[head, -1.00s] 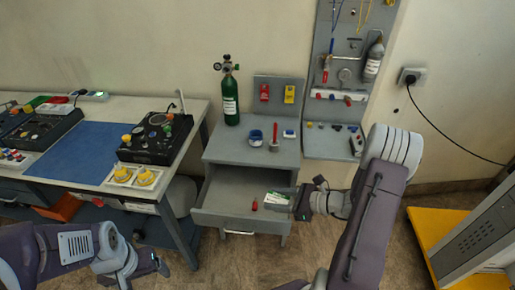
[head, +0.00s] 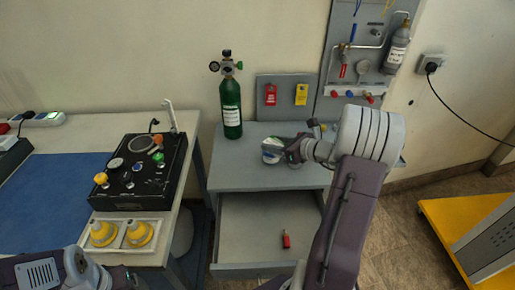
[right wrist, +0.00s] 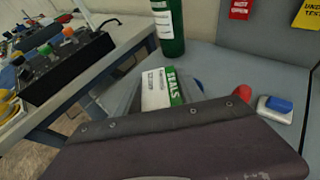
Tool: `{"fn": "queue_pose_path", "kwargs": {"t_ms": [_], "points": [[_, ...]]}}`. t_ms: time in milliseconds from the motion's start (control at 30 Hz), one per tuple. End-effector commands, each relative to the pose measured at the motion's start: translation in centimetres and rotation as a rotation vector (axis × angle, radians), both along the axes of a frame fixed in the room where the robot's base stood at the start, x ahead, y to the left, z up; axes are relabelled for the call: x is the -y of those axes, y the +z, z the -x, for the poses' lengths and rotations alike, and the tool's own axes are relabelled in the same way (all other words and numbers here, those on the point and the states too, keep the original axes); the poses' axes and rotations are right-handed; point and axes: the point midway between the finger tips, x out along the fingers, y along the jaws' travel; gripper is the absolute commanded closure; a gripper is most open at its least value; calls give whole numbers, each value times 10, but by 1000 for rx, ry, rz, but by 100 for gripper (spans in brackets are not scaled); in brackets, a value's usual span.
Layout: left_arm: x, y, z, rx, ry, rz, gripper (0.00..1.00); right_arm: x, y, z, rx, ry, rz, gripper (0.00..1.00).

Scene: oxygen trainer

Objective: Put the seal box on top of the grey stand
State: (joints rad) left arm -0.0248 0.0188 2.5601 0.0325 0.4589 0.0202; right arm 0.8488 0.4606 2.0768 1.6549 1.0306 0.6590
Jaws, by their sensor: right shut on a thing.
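The seal box (head: 271,153) is white and green. It shows in the head view at the middle of the grey stand's top (head: 232,176), and its "SEALS" label faces up in the right wrist view (right wrist: 160,88). My right gripper (head: 284,151) is shut on the box, coming from the right. I cannot tell whether the box touches the top or hangs just above it. The fingertips are hidden in the right wrist view. My left arm is at the bottom left of the head view, and its gripper is only partly visible at the lower edge.
A green oxygen cylinder (head: 231,108) stands at the stand's back left. The drawer (head: 250,225) below is open, with a small red item (head: 286,240) inside. A red object (right wrist: 242,92) and a blue-and-white block (right wrist: 277,108) sit near the box. Red and yellow tags (head: 302,94) hang behind.

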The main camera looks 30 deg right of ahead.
Motion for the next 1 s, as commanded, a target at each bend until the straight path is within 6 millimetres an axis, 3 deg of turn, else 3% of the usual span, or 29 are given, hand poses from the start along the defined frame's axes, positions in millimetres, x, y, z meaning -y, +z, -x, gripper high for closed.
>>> {"fn": "queue_pose_path", "kwargs": {"t_ms": [300,433,700,900,1000], "points": [[0,-25,0,0,0,0,20,-75,-52,-31,-3,11,-3,95],[0,-30,0,0,0,0,20,-97,-66,-42,-4,9,-1,95],[0,-31,0,0,0,0,20,-106,-73,-47,-2,4,0,95],[0,-42,0,0,0,0,20,-106,-108,-46,-6,3,-3,95],[0,-42,0,0,0,0,20,-106,-111,-46,-1,4,0,95]]}}
